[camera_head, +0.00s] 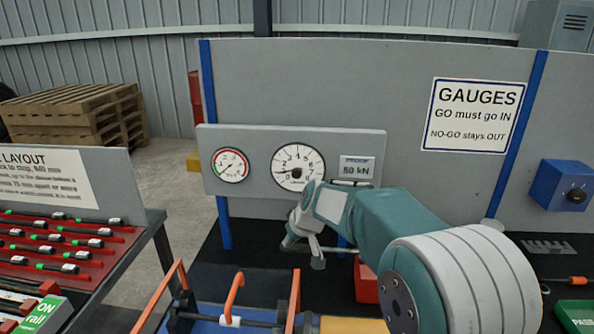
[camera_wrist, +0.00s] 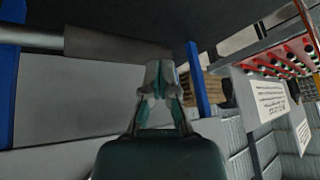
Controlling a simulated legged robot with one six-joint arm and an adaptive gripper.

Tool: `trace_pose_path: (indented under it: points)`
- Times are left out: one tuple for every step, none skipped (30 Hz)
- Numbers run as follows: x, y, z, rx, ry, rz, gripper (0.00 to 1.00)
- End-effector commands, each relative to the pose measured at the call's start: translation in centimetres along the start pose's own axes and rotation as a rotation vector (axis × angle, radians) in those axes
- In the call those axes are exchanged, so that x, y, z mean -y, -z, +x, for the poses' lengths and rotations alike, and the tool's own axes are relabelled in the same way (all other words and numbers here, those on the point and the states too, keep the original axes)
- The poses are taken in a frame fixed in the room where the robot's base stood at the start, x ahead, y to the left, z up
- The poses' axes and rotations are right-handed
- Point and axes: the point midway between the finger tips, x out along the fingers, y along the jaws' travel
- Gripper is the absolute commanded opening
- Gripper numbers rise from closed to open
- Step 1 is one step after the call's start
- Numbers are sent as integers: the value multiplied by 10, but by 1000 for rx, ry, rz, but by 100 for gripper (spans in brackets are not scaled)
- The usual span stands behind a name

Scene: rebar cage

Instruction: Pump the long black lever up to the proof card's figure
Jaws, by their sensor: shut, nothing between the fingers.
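The proof card (camera_head: 357,169) on the grey gauge panel appears to read 50 kN; its small print is blurred. The large white dial (camera_head: 298,167) beside it has a black needle at the lower left, its exact reading too small to tell. In the wrist view a long bar with a thick dark grey sleeve (camera_wrist: 115,42) runs in from the left; it looks like the lever. My gripper (camera_wrist: 160,80) is shut and empty, its fingertips close to the sleeve's end; I cannot tell if they touch. In the head view my arm hides much of the area below the dials.
A small red-and-white dial (camera_head: 230,165) sits left of the large one. Orange bent handles (camera_head: 233,293) rise from the bench at the front. A red block (camera_head: 366,283) stands beside my arm. A red rack (camera_head: 60,250) is at left, a blue box (camera_head: 566,186) at right.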

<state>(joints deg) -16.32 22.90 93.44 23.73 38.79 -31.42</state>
Motion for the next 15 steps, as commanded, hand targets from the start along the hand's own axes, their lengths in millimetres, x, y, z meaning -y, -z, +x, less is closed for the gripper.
trace_pose_path:
  points:
    - [0, 0, 0, 1, 0, 0, 0]
    - [0, 0, 0, 1, 0, 0, 0]
    - [0, 0, 0, 1, 0, 0, 0]
    - [0, 0, 0, 1, 0, 0, 0]
    - [0, 0, 0, 1, 0, 0, 0]
    - [0, -1, 1, 1, 0, 1, 0]
    - [0, -1, 2, 1, 0, 1, 0]
    - [0, -2, 3, 2, 0, 1, 0]
    - [0, -2, 3, 1, 0, 1, 0]
    - [-1, -1, 2, 0, 0, 1, 0]
    - [-1, -1, 1, 0, 0, 1, 0]
    - [-1, 0, -2, -1, 0, 0, 0]
    - [-2, 2, -4, -2, -1, 0, 0]
    - [-2, 3, -8, -3, -1, 0, 0]
    - [-2, 5, -13, -2, -1, 0, 0]
